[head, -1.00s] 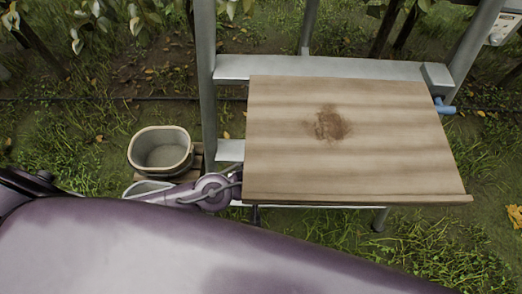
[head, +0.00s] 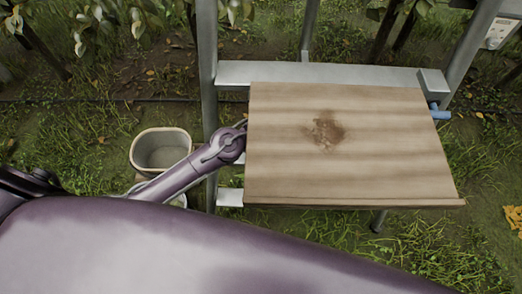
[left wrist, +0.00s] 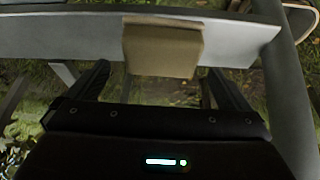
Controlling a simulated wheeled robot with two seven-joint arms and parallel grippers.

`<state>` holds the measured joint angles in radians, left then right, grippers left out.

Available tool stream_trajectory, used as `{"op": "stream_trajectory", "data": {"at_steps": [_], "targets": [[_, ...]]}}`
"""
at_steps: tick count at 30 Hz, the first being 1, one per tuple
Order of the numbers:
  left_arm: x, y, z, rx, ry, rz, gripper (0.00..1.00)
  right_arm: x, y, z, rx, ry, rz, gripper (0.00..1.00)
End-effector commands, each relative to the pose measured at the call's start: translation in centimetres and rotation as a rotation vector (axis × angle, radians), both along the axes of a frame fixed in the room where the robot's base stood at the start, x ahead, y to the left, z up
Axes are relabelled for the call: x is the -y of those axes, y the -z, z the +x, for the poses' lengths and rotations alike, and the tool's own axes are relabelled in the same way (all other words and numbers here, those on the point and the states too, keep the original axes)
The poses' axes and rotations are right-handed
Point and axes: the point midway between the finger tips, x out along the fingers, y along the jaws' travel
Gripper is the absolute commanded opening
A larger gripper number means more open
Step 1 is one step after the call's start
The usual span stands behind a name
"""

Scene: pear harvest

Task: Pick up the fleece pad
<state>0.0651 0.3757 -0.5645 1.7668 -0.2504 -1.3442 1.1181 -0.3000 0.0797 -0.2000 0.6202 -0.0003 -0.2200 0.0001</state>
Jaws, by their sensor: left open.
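A tan, folded-looking piece that appears to be the fleece pad (left wrist: 163,50) hangs over a grey metal rail (left wrist: 60,38) in the left wrist view. My left gripper (left wrist: 158,72) is open, with one dark finger on each side of the pad's lower end in the picture. I cannot tell whether either finger touches it. In the head view my left arm reaches to the left edge of the wooden board, and the gripper and pad are hidden there. My right gripper is in neither view.
A wooden board (head: 400,150) with a brown stain lies on a grey metal frame (head: 208,60). A blue handle (head: 441,114) sticks out at its right. A beige tub (head: 134,152) stands left of the frame on grass.

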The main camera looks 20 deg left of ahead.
Motion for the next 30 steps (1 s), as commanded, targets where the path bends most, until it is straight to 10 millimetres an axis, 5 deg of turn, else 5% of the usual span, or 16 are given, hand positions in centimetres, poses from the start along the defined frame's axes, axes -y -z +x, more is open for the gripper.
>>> {"op": "stream_trajectory", "data": {"at_steps": [6,15,24,30], "targets": [[-0.4,3.1,1.2,0.000,-0.001,0.003,1.00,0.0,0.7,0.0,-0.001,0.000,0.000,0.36],[-0.4,3.4,1.3,0.001,-0.001,0.002,1.00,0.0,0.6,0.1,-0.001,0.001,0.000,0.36],[-0.4,3.4,1.3,0.001,-0.002,0.002,0.61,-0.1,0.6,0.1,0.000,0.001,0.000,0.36],[-0.4,3.4,1.3,0.001,-0.002,0.002,0.58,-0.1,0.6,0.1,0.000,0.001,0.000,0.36]]}}
